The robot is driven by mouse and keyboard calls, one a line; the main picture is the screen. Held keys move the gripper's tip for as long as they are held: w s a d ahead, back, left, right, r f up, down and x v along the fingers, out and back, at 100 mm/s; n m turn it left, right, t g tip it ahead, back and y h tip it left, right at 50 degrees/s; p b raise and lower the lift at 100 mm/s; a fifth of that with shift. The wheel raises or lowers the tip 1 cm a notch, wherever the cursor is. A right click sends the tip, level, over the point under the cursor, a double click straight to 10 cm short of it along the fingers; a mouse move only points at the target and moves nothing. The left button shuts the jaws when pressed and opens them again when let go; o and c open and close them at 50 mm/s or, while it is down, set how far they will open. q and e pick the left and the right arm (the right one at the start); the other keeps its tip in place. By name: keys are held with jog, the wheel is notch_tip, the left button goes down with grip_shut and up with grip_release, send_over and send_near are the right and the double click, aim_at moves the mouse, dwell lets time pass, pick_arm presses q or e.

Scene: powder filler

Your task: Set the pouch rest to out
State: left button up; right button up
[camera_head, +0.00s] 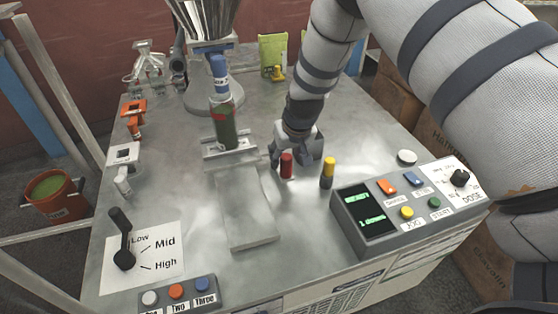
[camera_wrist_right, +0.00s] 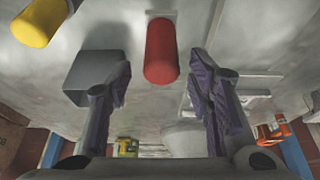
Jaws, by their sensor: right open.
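A flat metal plate (camera_head: 247,205), likely the pouch rest, lies in the middle of the steel worktop below the spout, with a raised bracket (camera_head: 230,146) at its back end. A short red knob (camera_head: 286,165) stands right of the plate, and a yellow knob (camera_head: 328,172) stands right of it. My right gripper (camera_head: 295,158) is open and low over the worktop, right at the red knob. In the right wrist view the red knob (camera_wrist_right: 161,52) lies centred ahead of the open fingers (camera_wrist_right: 160,85), with nothing gripped. The yellow knob (camera_wrist_right: 40,20) is at upper left. My left gripper is not in view.
A control box (camera_head: 410,207) with buttons and a dose dial stands at the right. A black lever (camera_head: 121,240) marked Low, Mid, High and a button box (camera_head: 178,294) are at front left. The filler tube (camera_head: 222,115) stands behind the plate. Orange and white fittings (camera_head: 133,110) line the left edge.

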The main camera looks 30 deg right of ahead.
jog(key=x, duration=0.4)
jog(key=shift+w+f+b, duration=0.1)
jog(key=shift+f+b, duration=0.25)
jog(key=shift+f, duration=0.05)
jog(key=shift+w, duration=0.15)
jog(key=shift+c, duration=0.6)
grip_shut()
